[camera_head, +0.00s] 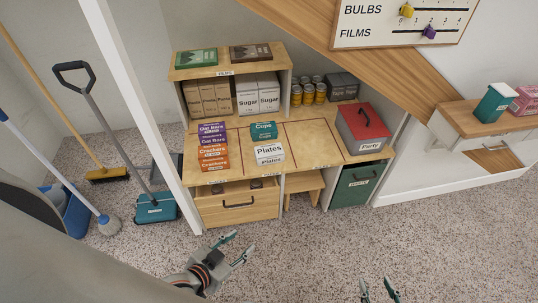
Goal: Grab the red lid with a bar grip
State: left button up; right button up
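A red lid (368,126) with a dark bar grip (364,115) lies on a grey box (369,146) labelled "Party", at the right end of the wooden counter. My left gripper (240,246) is open and empty above the speckled floor, in front of the wooden drawer and well to the lower left of the lid. My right gripper (378,286) is open with nothing seen between its fingers, at the bottom edge, below the lid in the picture and far from it. Most of my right arm is out of view.
The counter (313,157) also holds a teal "Cups" box (263,131), a "Plates" box (269,152) and cracker boxes (212,146). Cans (308,94) stand behind. A green waste bin (356,185) is below the lid. A white post (139,110) stands left. The floor ahead is clear.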

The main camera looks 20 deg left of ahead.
aim_at(362, 120)
jog(key=i+l, duration=0.1)
jog(key=l, duration=0.3)
jog(key=i+l, duration=0.15)
jog(key=l, duration=0.3)
jog(key=i+l, duration=0.1)
jog(key=l, duration=0.3)
jog(key=i+l, duration=0.15)
jog(key=l, duration=0.25)
jog(key=i+l, duration=0.1)
jog(key=l, duration=0.35)
jog(key=i+l, duration=0.2)
jog(key=i+l+z, duration=0.1)
jog(key=i, duration=0.35)
jog(key=l, duration=0.1)
